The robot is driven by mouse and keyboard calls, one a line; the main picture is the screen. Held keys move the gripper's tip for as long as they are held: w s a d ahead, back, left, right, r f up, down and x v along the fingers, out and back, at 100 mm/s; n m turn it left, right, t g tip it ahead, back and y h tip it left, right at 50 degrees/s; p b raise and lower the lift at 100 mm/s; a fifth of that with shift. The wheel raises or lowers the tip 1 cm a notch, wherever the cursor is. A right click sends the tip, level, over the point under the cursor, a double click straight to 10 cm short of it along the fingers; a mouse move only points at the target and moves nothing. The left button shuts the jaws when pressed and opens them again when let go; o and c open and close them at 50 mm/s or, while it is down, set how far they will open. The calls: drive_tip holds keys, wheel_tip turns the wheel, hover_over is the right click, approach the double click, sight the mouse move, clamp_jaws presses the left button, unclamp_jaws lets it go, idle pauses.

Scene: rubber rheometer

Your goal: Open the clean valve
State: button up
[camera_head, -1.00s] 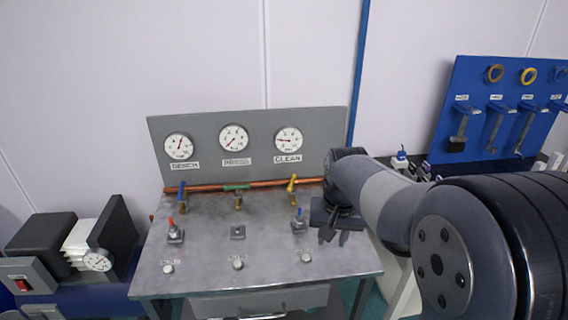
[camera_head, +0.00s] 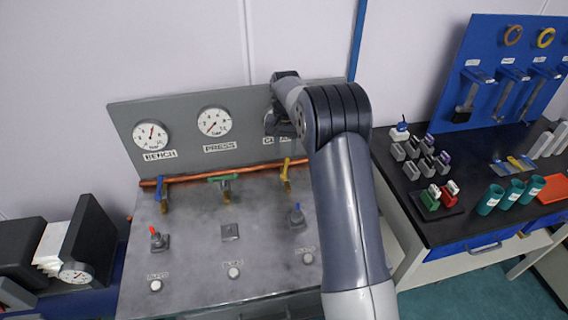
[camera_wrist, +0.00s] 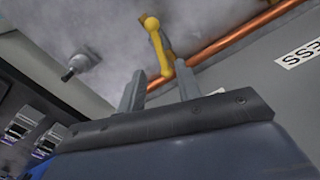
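The clean valve has a yellow lever (camera_head: 286,172) on the copper pipe at the right of the grey panel. In the wrist view the yellow lever (camera_wrist: 160,46) lies just beyond my fingertips, in line with the gap between them. My gripper (camera_wrist: 160,74) is open, with its two grey fingers apart and nothing held. I cannot tell whether a finger touches the lever. In the head view my gripper (camera_head: 284,122) is in front of the clean gauge, above the lever, and hides most of that gauge and its label.
A green lever (camera_head: 224,179) and a blue lever (camera_head: 163,186) sit further left on the copper pipe (camera_head: 246,171). A black table (camera_head: 462,212) with racks and tubes is at right.

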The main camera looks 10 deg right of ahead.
sight(285, 166)
wheel_tip(285, 166, down, 9)
drive_tip(key=shift+r+p, duration=0.15)
drive_tip(key=shift+p, duration=0.65)
drive_tip(key=shift+c, duration=0.4)
clamp_jaws()
